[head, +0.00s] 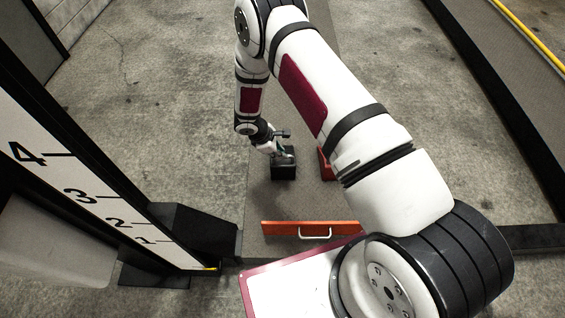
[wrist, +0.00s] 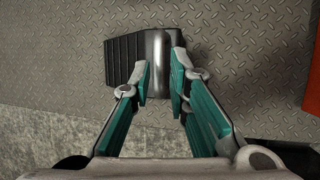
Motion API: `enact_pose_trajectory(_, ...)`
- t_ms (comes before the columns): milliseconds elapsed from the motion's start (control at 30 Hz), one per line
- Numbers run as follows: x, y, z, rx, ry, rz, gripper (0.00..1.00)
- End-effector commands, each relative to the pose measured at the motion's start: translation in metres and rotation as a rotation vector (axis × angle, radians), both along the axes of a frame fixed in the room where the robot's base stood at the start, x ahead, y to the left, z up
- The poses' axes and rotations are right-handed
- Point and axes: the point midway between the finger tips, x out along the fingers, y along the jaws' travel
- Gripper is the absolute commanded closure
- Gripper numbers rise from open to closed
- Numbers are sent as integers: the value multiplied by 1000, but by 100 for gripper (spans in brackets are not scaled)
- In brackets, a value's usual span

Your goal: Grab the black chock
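The black chock (wrist: 126,55) lies on the diamond-plate floor, with a ridged face on its left and a smooth, shiny strip on its right. In the head view the chock (head: 284,171) is a dark block below my wrist. My gripper (wrist: 161,62) has its teal fingers one on each side of the smooth strip, at the chock's right part. The fingers stand apart and the strip nearly fills the gap. I cannot tell whether the pads press on it. In the head view my gripper (head: 280,152) is small and partly merges with the chock's top.
An orange-red panel with a pale handle (head: 311,229) stands nearer to me than the chock. Another red object (head: 326,164) is right of the chock, partly behind my arm. A white numbered board (head: 83,194) rises at left. A dark raised belt edge (head: 500,95) runs at right.

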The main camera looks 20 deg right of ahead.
Motion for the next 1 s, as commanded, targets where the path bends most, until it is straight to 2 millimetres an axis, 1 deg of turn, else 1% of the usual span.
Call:
enact_pose_trajectory(133,3,-3,-15,0,0,-2,84)
enact_pose_trajectory(300,6,-11,-39,0,1,-3,84)
enact_pose_trajectory(400,6,-14,-48,0,1,0,84)
enact_pose_trajectory(633,7,-15,-48,0,0,0,84)
enact_pose_trajectory(667,7,-15,-48,0,0,0,88)
enact_pose_trajectory(700,7,-15,-48,0,0,0,97)
enact_pose_trajectory(733,7,-15,-48,0,0,0,100)
enact_pose_trajectory(1000,8,-15,-47,-1,-1,0,100)
